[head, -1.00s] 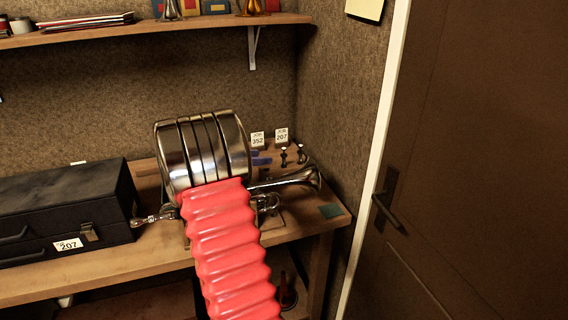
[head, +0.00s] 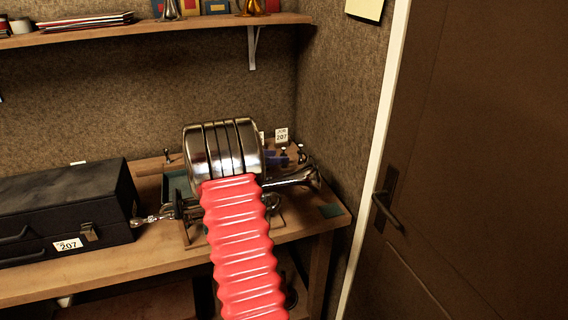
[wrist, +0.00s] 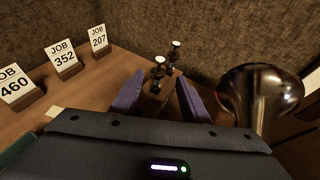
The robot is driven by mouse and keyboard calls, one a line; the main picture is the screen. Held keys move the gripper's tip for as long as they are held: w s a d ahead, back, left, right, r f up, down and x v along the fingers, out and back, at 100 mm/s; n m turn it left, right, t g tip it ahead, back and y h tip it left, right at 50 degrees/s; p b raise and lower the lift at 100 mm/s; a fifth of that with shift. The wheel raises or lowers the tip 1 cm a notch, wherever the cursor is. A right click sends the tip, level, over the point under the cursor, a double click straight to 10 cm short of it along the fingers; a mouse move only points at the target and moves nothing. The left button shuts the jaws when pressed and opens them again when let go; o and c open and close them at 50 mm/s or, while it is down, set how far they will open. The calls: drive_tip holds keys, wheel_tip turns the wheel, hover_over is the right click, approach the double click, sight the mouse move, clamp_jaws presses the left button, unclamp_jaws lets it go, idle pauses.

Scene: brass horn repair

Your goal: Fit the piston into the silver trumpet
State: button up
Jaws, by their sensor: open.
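The silver trumpet (head: 302,178) lies on the bench, its bell to the right and its mouthpiece end to the left; my arm hides much of its middle. Its bell (wrist: 262,92) shows at the right of the wrist view. Two dark pistons with pale tops stand upright at the bench's back right. In the wrist view, the nearer piston (wrist: 158,72) appears just beyond the gap between my purple fingers, with the other piston (wrist: 175,48) behind it. Contact cannot be told.
Job cards 460 (wrist: 14,84), 352 (wrist: 64,55) and 207 (wrist: 98,39) stand left of my gripper. A black case (head: 70,210) tagged 207 fills the bench's left. A shelf (head: 200,28) hangs above; walls close the back corner.

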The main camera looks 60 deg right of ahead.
sight(284, 153)
drive_tip(key=shift+x, duration=2.6)
drive_tip(key=shift+w+r, duration=0.1)
drive_tip(key=shift+w, duration=0.1)
drive_tip(key=shift+c, duration=0.7)
clamp_jaws()
